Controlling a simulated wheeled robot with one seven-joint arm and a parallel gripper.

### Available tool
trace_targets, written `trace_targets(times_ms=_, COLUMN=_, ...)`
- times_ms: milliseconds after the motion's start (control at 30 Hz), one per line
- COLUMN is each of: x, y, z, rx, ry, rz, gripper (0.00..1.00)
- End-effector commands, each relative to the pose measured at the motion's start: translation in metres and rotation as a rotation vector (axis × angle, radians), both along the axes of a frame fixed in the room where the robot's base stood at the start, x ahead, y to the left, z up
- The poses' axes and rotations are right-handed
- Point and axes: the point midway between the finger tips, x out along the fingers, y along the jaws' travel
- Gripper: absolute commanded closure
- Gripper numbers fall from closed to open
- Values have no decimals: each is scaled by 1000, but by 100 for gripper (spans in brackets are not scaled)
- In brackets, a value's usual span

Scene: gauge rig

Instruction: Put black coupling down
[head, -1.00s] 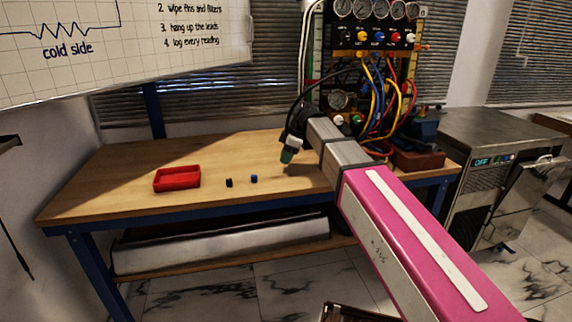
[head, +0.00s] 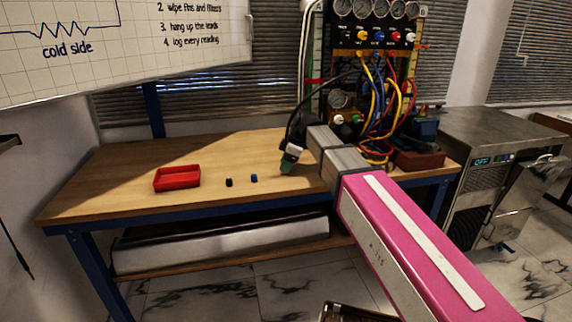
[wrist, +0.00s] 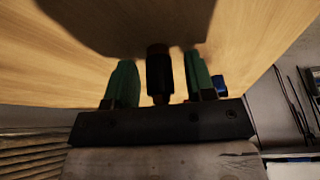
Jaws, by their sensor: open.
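My gripper (head: 288,167) is low over the right half of the wooden bench in the head view. In the wrist view its two green fingers (wrist: 160,82) are open. The black coupling (wrist: 159,72), a dark cylinder with brownish ends, is between them, with a gap on each side. Its far end seems to meet the wood, though contact is hard to judge. In the head view I cannot make it out at the gripper.
The bench (head: 120,160) holds a red tray (head: 177,179), a small black piece (head: 229,182) and a small blue piece (head: 254,178) left of my gripper. A gauge panel (head: 375,38) with hanging hoses stands behind to the right.

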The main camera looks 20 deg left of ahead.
Motion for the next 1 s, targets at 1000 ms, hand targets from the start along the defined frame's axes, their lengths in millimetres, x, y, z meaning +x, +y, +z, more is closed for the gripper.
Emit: trace_targets(times_ms=1000, x=12, y=-44, z=113, rx=0, ry=0, rz=0, gripper=50)
